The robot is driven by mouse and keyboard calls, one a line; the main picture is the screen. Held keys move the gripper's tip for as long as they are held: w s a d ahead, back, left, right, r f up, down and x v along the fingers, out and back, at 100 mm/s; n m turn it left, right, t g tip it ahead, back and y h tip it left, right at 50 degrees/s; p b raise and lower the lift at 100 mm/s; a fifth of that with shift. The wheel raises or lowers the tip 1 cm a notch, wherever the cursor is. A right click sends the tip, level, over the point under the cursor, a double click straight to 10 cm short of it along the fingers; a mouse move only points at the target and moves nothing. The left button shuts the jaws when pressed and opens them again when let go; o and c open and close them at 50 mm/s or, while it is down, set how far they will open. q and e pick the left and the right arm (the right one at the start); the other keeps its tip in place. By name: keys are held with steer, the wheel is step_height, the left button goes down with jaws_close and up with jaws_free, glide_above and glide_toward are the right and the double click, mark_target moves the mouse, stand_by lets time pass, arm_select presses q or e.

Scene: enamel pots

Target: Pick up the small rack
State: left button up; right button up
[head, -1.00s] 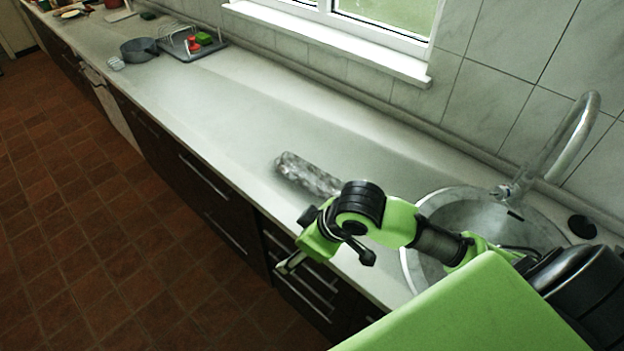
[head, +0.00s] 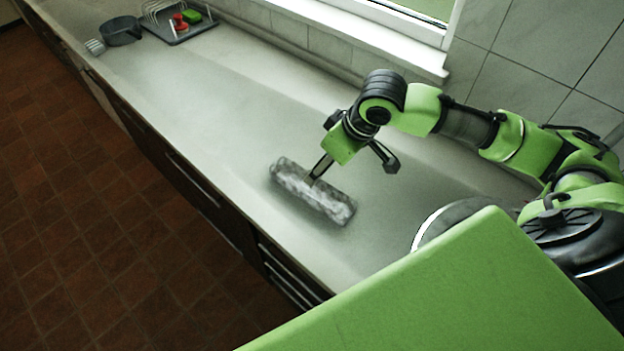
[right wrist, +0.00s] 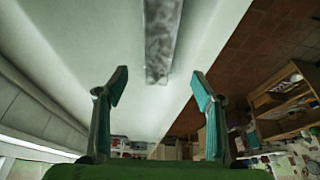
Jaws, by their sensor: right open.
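A long grey mottled bar-shaped piece (head: 322,200), perhaps the small rack, lies on the pale worktop (head: 235,120) near its front edge. A wire rack on a grey tray (head: 180,33) stands far back at the upper left. My right gripper (head: 352,168) is open and empty, above the grey piece, with one finger overlapping it in the head view. In the right wrist view the gripper (right wrist: 160,88) shows its fingers spread, and the end of the grey piece (right wrist: 161,45) lies ahead, between their lines. Contact cannot be told. My left gripper is not in view.
A dark pot (head: 121,32) stands beside the wire rack, which has a red item (head: 179,22) and a green item (head: 192,16) on its tray. A round metal sink (head: 440,222) is at the right. The middle of the worktop is clear.

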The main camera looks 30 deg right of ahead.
step_height(320, 180, down, 3)
steer(key=a, duration=0.1)
steer(key=p, duration=0.2)
glide_toward(307, 191)
steer(key=shift+w+a+f, duration=0.2)
steer(key=shift+a+f, duration=0.25)
steer(key=shift+f, duration=0.2)
steer(key=x, duration=0.3)
steer(key=shift+w+d+f+p, duration=0.1)
steer(key=shift+d+f+p, duration=0.15)
steer(key=shift+p, duration=0.15)
steer(key=shift+w+f, duration=0.15)
steer(key=shift+f, duration=0.35)
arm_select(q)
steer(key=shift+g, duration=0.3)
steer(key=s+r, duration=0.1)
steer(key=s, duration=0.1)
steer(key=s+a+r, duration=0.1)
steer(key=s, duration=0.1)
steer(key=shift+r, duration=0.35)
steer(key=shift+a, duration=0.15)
arm_select(e)
steer(key=c, duration=1.3)
